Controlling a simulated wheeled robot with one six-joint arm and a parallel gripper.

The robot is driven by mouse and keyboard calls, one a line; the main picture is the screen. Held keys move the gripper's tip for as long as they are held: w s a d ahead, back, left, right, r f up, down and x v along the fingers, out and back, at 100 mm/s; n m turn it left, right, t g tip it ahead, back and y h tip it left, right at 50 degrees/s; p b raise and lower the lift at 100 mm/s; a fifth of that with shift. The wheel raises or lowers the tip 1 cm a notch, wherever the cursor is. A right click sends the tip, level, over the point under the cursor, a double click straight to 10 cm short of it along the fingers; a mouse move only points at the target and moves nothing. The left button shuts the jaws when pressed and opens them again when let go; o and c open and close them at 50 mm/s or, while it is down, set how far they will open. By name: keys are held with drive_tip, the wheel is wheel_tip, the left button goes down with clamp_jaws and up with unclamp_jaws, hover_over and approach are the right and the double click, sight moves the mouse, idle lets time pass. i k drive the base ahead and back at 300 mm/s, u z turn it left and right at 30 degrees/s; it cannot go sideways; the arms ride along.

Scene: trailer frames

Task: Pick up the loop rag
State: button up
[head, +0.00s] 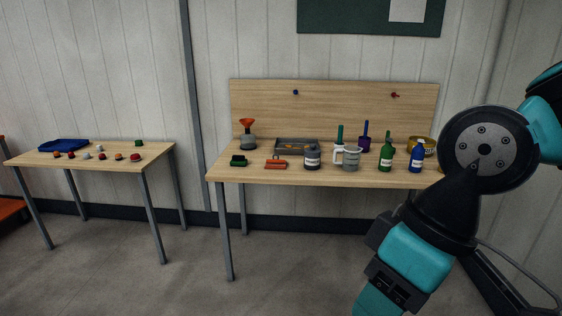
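I cannot make out a loop rag for certain. A flat dark blue item (64,145) lies at the back left of the left table (105,165); I cannot tell whether it is cloth or a tray. Two small pegs or knobs, one blue (295,92) and one red (395,96), are on the right table's wooden backboard (340,112), with no cloth visible on them. My arm fills the right side of the head view and hides the right table's right end. My gripper's fingers do not show.
The right workbench (228,174) holds a funnel-topped flask (248,140), a grey tray (283,145), a clear jug (350,157), green (387,160) and blue (416,157) bottles, and brushes. Several small lumps lie on the left table. The floor (190,275) in front is clear.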

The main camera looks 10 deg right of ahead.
sight(273, 163)
drive_tip(key=u, duration=0.35)
drive_tip(key=i, duration=3.1)
drive_tip(key=z, duration=0.3)
